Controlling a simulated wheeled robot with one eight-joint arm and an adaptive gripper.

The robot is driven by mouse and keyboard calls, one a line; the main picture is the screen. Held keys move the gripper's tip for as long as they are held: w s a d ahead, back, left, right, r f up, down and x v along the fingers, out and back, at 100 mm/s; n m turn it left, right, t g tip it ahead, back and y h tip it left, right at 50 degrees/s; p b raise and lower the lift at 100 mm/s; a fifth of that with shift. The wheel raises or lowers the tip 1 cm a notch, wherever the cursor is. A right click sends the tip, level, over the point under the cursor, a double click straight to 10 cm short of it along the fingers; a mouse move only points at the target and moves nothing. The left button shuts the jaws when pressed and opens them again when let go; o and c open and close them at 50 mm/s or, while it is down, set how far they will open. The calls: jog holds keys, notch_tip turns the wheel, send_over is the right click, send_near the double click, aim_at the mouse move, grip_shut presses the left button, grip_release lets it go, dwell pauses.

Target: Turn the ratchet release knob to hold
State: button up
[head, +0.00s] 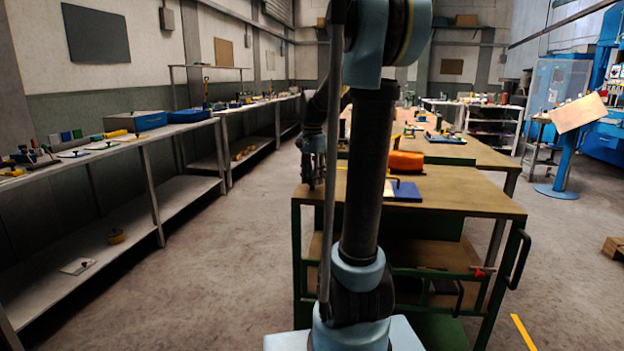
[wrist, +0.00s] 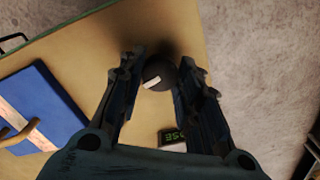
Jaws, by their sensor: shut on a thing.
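In the wrist view a dark round knob (wrist: 160,72) with a pale mark on its face sits between the fingers of my gripper (wrist: 163,80). The fingers are shut on its two sides. The pale mark lies at a slight slant. In the head view my gripper (head: 312,172) is at the left end of the near wooden-topped bench, low over its top. The knob cannot be made out there. A small dark block with green characters (wrist: 172,138) lies just below the knob in the wrist view, partly hidden by my gripper.
A blue board (wrist: 42,108) with a pale strip lies on the bench top (wrist: 85,50), left of my gripper in the wrist view; it also shows in the head view (head: 403,192). An orange object (head: 405,162) lies behind it. The bench edge is close to the knob.

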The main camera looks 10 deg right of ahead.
jog(key=n, duration=0.4)
jog(key=shift+w+n, duration=0.1)
jog(key=shift+n, duration=0.2)
jog(key=n, duration=0.3)
jog(key=shift+n, duration=0.4)
jog(key=n, duration=0.7)
jog(key=o, duration=1)
jog(key=shift+o, duration=0.2)
notch_tip(320, 180, up, 12)
jog(key=shift+f, duration=0.1)
